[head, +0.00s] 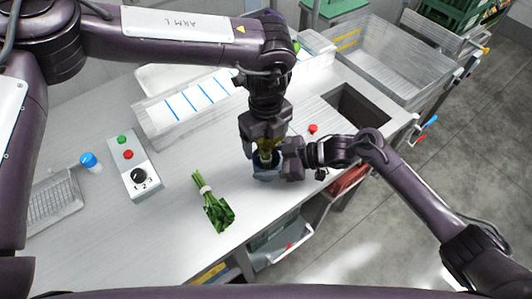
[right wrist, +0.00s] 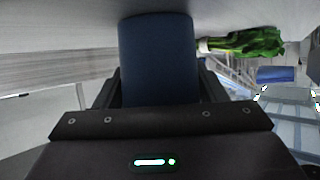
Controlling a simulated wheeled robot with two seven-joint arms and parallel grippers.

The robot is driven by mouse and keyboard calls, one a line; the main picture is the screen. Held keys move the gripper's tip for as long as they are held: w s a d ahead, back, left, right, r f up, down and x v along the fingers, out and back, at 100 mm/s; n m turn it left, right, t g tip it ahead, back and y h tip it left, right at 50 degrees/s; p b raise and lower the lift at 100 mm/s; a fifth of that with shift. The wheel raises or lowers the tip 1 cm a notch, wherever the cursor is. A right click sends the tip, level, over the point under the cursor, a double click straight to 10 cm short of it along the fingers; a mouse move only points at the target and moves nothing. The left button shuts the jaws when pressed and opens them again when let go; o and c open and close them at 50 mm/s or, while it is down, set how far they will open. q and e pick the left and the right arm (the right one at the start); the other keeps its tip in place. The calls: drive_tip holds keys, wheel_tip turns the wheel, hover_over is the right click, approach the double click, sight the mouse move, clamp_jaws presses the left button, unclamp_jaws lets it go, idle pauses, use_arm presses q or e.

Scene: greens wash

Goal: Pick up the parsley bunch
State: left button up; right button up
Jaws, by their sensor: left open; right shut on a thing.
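A leafy green bunch (head: 214,208), its stems bound by a pale band, lies on the metal counter in the head view; it looks like the parsley bunch. It also shows in the right wrist view (right wrist: 250,43). My right gripper (head: 283,166) is shut on a dark blue cylindrical container (right wrist: 158,60) at the counter's front part. My left gripper (head: 266,150) is open and points down just above that container, to the right of the bunch. Something yellowish shows between the left gripper and the container; I cannot tell what it is.
A control box (head: 137,172) with buttons and a knob, a blue-capped bottle (head: 90,162) and a wire basket (head: 55,203) stand left. A clear-walled trough (head: 185,108) with blue stripes is behind. A sink opening (head: 360,105) is right. The counter around the bunch is clear.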

use_arm(q)
drive_tip(key=c, duration=1.3)
wheel_tip(320, 180, up, 10)
drive_tip(key=shift+r, duration=0.1)
drive_tip(key=shift+c, duration=0.2)
use_arm(e)
drive_tip(key=o, duration=1.1)
drive_tip(key=shift+c, duration=0.2)
drive_tip(key=shift+d, duration=0.15)
drive_tip(key=v, duration=1.1)
drive_tip(key=shift+d+r, duration=0.2)
drive_tip(key=shift+d, duration=0.1)
